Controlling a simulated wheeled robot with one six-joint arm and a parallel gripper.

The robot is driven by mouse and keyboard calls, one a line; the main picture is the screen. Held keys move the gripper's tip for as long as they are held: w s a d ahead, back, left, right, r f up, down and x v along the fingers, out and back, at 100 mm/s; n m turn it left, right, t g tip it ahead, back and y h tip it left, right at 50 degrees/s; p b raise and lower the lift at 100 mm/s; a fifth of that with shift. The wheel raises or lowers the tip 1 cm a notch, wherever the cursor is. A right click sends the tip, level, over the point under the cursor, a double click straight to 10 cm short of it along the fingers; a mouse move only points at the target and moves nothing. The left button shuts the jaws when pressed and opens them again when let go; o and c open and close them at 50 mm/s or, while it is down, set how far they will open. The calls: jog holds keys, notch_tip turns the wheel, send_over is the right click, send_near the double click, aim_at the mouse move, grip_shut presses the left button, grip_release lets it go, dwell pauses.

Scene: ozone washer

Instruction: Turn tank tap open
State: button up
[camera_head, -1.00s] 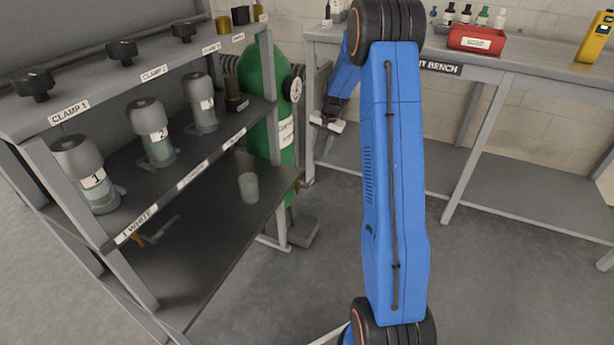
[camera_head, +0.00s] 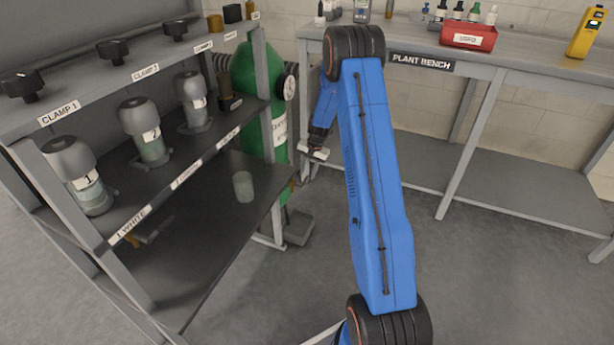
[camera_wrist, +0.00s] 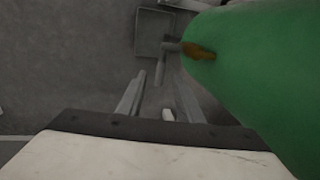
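The green tank (camera_head: 262,110) stands behind the right end of the shelf unit, with a round gauge (camera_head: 290,87) on its side. In the wrist view the tank (camera_wrist: 265,60) fills the upper right. A brass fitting (camera_wrist: 200,52) with a grey stem and lever (camera_wrist: 160,66) sticks out of its lower side; this looks like the tap. My gripper (camera_head: 314,152) is just right of the tank, pointing down. In the wrist view its two fingers (camera_wrist: 160,85) are apart with nothing held between them. The lever lies just beyond the fingertips; I see no clear contact.
The shelf unit (camera_head: 190,265) on the left holds grey-capped jars (camera_head: 145,130) and a loose clear cup (camera_head: 243,187). The plant bench (camera_head: 530,70) stands behind, with bottles and a red box (camera_head: 468,36).

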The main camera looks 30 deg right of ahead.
jog(key=shift+w+a+f, duration=0.1)
jog(key=shift+w+f, duration=0.05)
jog(key=shift+f, duration=0.95)
grip_shut()
